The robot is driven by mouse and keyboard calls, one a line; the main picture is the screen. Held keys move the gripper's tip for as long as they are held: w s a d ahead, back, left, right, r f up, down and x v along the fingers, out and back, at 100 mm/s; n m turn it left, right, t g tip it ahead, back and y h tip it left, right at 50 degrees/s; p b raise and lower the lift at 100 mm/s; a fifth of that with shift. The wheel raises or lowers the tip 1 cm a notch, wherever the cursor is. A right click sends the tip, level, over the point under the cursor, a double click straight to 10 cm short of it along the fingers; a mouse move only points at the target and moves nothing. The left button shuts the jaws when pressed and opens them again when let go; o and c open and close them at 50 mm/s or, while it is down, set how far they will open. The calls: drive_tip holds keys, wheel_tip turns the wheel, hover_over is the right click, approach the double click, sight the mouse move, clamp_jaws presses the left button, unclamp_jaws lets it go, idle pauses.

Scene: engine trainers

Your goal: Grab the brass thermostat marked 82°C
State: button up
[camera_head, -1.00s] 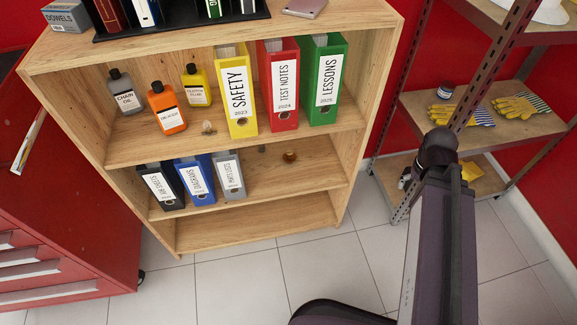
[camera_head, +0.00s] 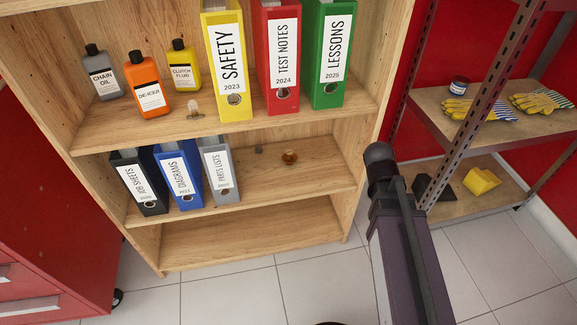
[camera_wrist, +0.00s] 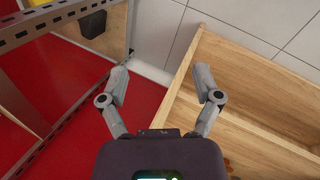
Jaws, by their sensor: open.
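A small brass-coloured round piece (camera_head: 289,157) lies on the middle shelf, right of the grey binder; no 82°C mark is legible on it. A small dark grey piece (camera_head: 259,149) sits behind and left of it. My gripper (camera_wrist: 161,82) is open and empty in the wrist view, with its fingers spread wide near the bookcase's side edge. In the head view my arm stands right of the bookcase, and the fingers cannot be made out. A small brownish thing (camera_wrist: 228,164) shows at the wrist view's bottom edge, too cut off to identify.
The wooden bookcase (camera_head: 250,240) has binders on two shelves, with several bottles and a small pale item (camera_head: 194,108) on the upper one. A metal rack (camera_head: 470,115) with gloves stands right. A red cabinet (camera_head: 45,230) stands left. The bottom shelf looks empty.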

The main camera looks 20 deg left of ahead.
sight(288, 154)
drive_tip(key=w+a+n+t+b, duration=0.1)
drive_tip(key=a+n, duration=0.3)
drive_tip(key=a, duration=0.2)
drive_tip(key=a+n+t+b, duration=0.2)
drive_tip(key=a+n, duration=0.2)
drive_tip(key=a, duration=0.1)
drive_tip(key=w+a+f+n+t+h+b, duration=0.1)
drive_tip(key=a+n+t+b, duration=0.1)
drive_tip(key=a+n, duration=0.2)
drive_tip(key=shift+w+a, duration=0.2)
drive_tip(key=shift+a, duration=0.45)
drive_tip(key=shift+w+a, duration=0.15)
drive_tip(key=shift+a, duration=0.5)
drive_tip(key=s+a+n+t+b, duration=0.1)
drive_tip(key=a+n, duration=0.2)
drive_tip(key=a, duration=0.3)
drive_tip(key=s+a+r+n+t+y+b, duration=0.1)
drive_tip(key=s+a+n+t, duration=0.1)
drive_tip(key=a+n, duration=0.2)
drive_tip(key=s+a+n+t+y+b, duration=0.1)
drive_tip(key=a+n+t+b, duration=0.1)
drive_tip(key=a+n, duration=0.2)
drive_tip(key=shift+s+a+r, duration=0.1)
drive_tip(key=shift+a+r, duration=0.05)
drive_tip(key=shift+a, duration=0.75)
drive_tip(key=shift+s+a+r, duration=0.1)
drive_tip(key=shift+a, duration=0.8)
drive_tip(key=shift+s+a+r+n+t, duration=0.1)
drive_tip(key=shift+s+a+n+t, duration=0.05)
drive_tip(key=shift+a+n+t, duration=0.15)
